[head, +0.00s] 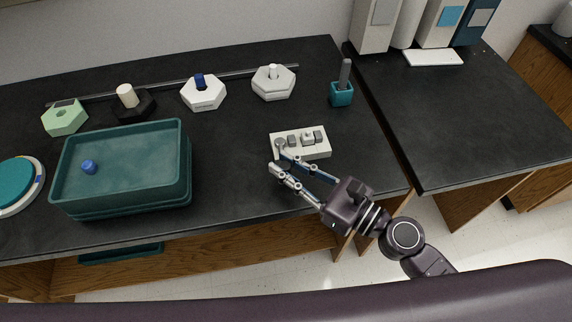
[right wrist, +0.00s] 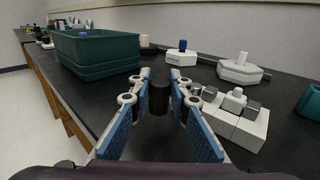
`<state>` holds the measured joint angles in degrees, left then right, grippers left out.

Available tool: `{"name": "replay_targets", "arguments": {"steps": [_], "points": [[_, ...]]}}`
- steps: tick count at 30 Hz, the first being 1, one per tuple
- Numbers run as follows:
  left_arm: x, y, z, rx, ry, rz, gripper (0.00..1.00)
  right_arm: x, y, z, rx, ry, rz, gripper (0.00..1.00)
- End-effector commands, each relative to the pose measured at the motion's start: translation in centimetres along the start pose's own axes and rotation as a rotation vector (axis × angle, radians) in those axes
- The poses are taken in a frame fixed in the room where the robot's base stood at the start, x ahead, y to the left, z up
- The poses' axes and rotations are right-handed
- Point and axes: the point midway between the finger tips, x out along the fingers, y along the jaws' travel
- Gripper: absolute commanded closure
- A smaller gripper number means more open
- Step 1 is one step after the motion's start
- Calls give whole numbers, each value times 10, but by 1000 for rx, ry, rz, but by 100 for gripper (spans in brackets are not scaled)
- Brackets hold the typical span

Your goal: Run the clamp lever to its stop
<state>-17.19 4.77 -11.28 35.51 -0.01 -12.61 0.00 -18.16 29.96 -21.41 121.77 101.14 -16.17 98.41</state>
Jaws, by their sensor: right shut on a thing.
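The white clamp block (head: 316,153) sits on the black bench, with several small grey and white pieces in a row on top. It also shows in the right wrist view (right wrist: 249,130), right of the fingers. My right gripper (head: 277,161) reaches in at the block's left end, low over the bench. In the right wrist view, a dark upright cylinder (right wrist: 158,98) stands between its fingers; it looks like the clamp lever's grip. The gripper is shut on it. The lever's joint to the block is mostly hidden by the fingers. My left gripper is not in view.
A teal bin (head: 120,195) with a blue knob (head: 89,167) inside stands left. Hexagonal blocks, white (head: 203,96), pale (head: 273,85), black (head: 133,109) and green (head: 65,120), line the back. A teal holder (head: 342,97) stands behind the clamp block. Bench between bin and clamp is clear.

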Motion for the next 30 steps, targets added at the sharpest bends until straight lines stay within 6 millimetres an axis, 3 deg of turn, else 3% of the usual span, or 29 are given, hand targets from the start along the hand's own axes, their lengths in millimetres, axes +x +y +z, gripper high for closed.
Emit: {"name": "replay_targets", "arguments": {"steps": [5, 6, 10, 22, 30], "points": [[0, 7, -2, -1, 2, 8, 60, 0, -5, 2, -5, -4, -12, 100], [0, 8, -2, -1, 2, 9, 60, 0, -5, 2, -5, -5, -13, 78], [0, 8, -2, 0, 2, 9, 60, 0, -4, 2, -4, -4, -10, 64], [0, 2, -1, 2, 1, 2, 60, -6, -2, 0, 2, 0, -5, 64], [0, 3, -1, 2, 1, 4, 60, -43, -2, -1, 4, 2, -7, 64]]}}
